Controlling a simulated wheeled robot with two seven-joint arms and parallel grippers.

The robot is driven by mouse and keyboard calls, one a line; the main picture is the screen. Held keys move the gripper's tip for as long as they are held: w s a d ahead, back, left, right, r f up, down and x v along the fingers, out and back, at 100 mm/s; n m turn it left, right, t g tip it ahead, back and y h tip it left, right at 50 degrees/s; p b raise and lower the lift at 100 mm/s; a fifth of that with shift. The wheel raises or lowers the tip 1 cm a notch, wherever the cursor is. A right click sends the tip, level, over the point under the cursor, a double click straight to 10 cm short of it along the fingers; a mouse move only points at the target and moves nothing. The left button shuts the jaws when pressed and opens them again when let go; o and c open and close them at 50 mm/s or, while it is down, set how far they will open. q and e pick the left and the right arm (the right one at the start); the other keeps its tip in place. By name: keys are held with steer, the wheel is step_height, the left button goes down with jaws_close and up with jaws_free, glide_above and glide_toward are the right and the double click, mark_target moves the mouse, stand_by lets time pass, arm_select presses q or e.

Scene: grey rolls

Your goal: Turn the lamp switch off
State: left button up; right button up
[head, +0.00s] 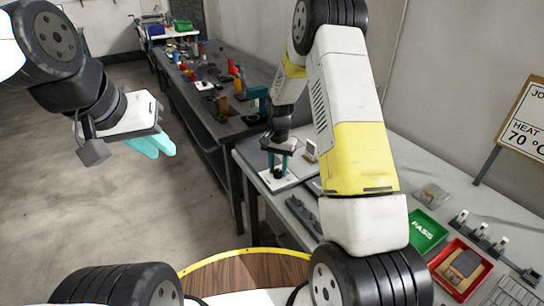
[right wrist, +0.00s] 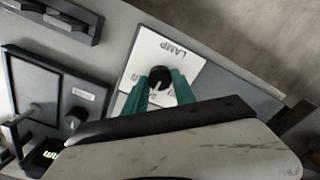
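The lamp switch is a round black knob (right wrist: 160,78) with a white pointer mark, on a white plate (right wrist: 150,50) printed LAMP. In the head view the plate (head: 266,181) lies at the far left end of the grey bench. My right gripper (head: 278,166) points down over it. In the right wrist view its teal fingers (right wrist: 160,84) stand on both sides of the knob and appear to touch it. The lettering beside the knob is partly covered by the fingers. My left gripper (head: 154,146) hangs empty over the floor; its teal fingers are close together.
A dark panel with a lever and knob (right wrist: 75,118) stands beside the lamp plate. The bench also holds a green PASS tray (head: 426,232), a red tray (head: 462,268) and small fixtures. A sign (head: 525,118) stands behind. A dark table (head: 215,75) with many objects lies beyond.

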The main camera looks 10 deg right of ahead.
jaws_close()
steer(key=shift+n, duration=0.3)
steer(key=n, duration=1.1)
steer(key=shift+n, duration=0.3)
stand_by(0.3)
steer(key=o, duration=0.6)
jaws_free()
